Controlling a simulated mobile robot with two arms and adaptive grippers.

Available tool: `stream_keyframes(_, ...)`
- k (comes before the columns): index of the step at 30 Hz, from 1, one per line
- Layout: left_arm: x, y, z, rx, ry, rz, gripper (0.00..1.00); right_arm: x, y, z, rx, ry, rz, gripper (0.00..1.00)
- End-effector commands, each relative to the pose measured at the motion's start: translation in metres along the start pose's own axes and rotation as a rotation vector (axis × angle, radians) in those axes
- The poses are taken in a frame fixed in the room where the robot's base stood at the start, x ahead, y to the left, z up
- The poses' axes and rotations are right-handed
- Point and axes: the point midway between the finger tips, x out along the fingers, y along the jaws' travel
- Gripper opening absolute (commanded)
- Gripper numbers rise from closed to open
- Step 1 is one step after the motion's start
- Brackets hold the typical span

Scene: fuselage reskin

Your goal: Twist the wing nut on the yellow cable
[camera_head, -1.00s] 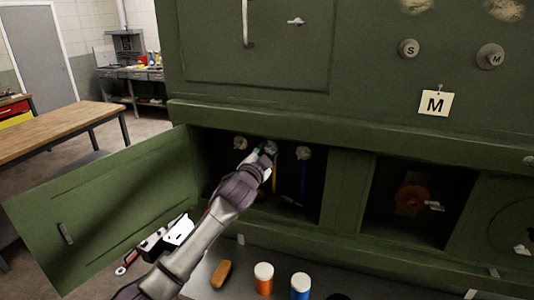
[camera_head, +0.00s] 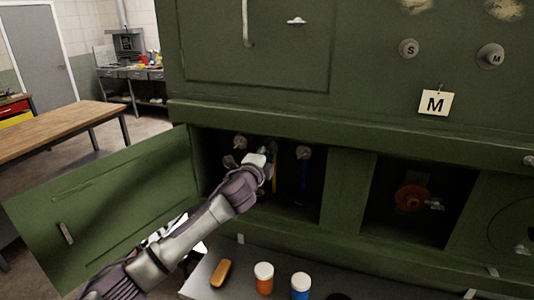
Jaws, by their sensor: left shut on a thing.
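The yellow cable (camera_head: 274,180) hangs inside the open green compartment, mostly hidden behind my left arm. My left gripper (camera_head: 258,158) is inside the compartment at the top of this cable. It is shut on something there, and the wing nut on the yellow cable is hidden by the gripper. Another connector (camera_head: 240,143) shows to its left. A further connector (camera_head: 304,153) with a blue cable (camera_head: 304,178) hangs to its right. My right gripper is not in view.
The compartment's green door (camera_head: 110,205) stands open at the left. Orange (camera_head: 264,279) and blue (camera_head: 301,287) white-capped containers and a brown brush-like block (camera_head: 221,273) stand on the grey shelf (camera_head: 239,270) below. A red round part (camera_head: 412,198) sits in the right compartment.

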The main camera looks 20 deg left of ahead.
Motion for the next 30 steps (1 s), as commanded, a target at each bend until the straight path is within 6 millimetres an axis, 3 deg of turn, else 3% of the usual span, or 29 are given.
stream_keyframes(19,-0.0001,0.0017,0.0,0.05,-0.001,0.003,0.02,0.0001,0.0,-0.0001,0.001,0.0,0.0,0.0)
stream_keyframes(20,-0.0001,0.0017,0.0,0.05,-0.001,0.003,0.42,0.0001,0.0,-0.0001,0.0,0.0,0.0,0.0)
stream_keyframes(21,-0.0001,0.0016,0.0,0.049,0.0,0.002,0.49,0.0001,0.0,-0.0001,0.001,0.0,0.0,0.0)
stream_keyframes(24,-0.0001,0.0013,0.0,0.048,0.0,0.002,0.62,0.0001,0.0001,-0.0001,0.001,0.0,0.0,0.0)
stream_keyframes(30,0.0,0.0005,-0.0001,0.047,0.0,0.001,0.62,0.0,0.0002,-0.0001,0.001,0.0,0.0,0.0)
